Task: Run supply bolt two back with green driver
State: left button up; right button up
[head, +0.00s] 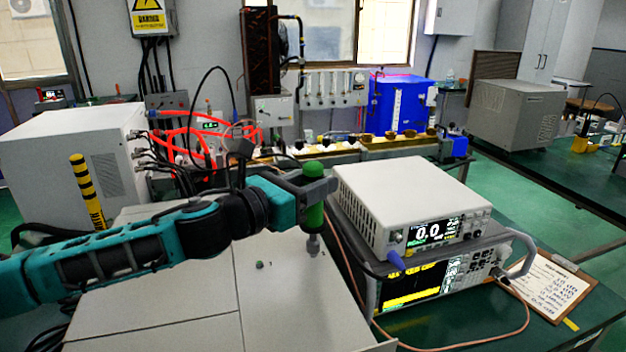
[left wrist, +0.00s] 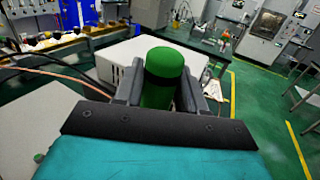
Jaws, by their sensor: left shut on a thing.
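The green driver (head: 314,214) is upright in my left gripper (head: 317,188), with its green handle between the fingers. Its grey lower end (head: 314,244) points down at the top of the light grey cabinet (head: 290,310), and I cannot tell whether it touches. Whatever lies directly under that end is hidden. A small dark bolt (head: 260,265) stands on the cabinet top to the left of the driver, with a small mark beside it. In the left wrist view the driver's green handle (left wrist: 165,80) sits between both fingers. My right gripper is not in view.
Two stacked instruments, the upper one (head: 405,200) reading 0.0, stand close to the right of the driver. A cable (head: 350,280) runs down between them and the cabinet. A clipboard (head: 545,287) lies at the right. A white box (head: 70,165) stands at the left.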

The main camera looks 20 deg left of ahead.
aim_at(313, 164)
pick_arm(q)
jog(key=shift+f+b, duration=0.3)
jog(key=shift+f, duration=0.15)
dwell(0.7)
jog(key=shift+f, duration=0.35)
dwell(0.4)
jog(key=shift+r+p, duration=0.1)
jog(key=shift+p, duration=0.25)
dwell(0.4)
jog(key=shift+r, duration=0.15)
notch_tip(313, 164, up, 3)
jog(key=p, duration=0.3)
jog(key=shift+r+p, duration=0.35)
jog(key=shift+r, duration=2.8)
